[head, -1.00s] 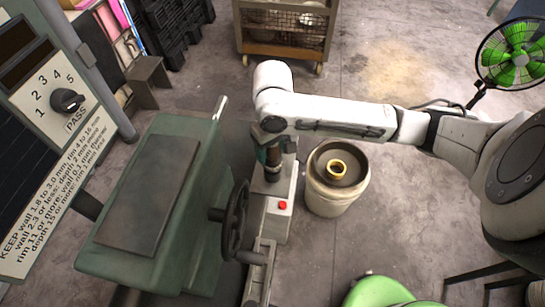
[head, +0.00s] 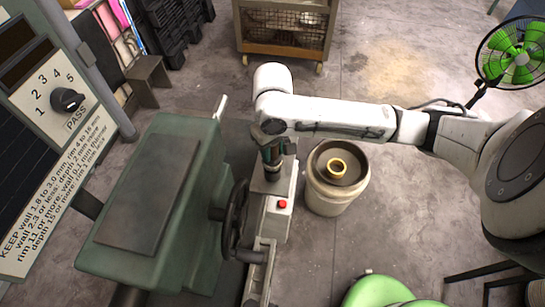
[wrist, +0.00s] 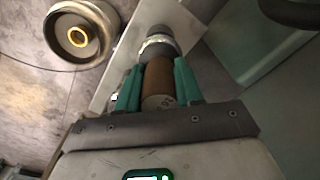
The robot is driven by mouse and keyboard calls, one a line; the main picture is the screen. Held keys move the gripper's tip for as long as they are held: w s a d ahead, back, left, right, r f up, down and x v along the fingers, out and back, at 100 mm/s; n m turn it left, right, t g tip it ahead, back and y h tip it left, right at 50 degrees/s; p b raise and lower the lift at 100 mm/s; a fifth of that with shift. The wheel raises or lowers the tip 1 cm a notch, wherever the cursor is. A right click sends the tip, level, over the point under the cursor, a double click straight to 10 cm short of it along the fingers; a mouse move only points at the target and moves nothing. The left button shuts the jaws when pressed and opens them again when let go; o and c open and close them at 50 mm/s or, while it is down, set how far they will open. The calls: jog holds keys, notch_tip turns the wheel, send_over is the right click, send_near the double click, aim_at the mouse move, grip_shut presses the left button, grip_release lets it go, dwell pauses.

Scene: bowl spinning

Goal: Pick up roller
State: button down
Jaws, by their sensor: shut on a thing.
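The roller (wrist: 158,80) shows in the wrist view as a brown cylinder with a metal collar and a dark rounded part at its far end. My gripper (wrist: 157,88) has its green fingers on both sides of the brown part and is shut on it. In the head view my gripper (head: 271,156) points down above the grey machine bed, right of the green machine. The roller is mostly hidden there by my wrist and fingers. I cannot tell whether its far end touches a support.
The green machine (head: 150,190) has a black handwheel (head: 236,220). A red button (head: 282,204) sits on the grey bed part. A wire-sided cart (head: 286,38) stands behind.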

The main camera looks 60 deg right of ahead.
dwell(0.3)
notch_tip(320, 180, up, 10)
jog(key=shift+r, duration=0.1)
notch_tip(320, 180, up, 4)
jog(key=p, duration=0.4)
jog(key=shift+r, duration=0.2)
dwell(0.6)
dwell(1.6)
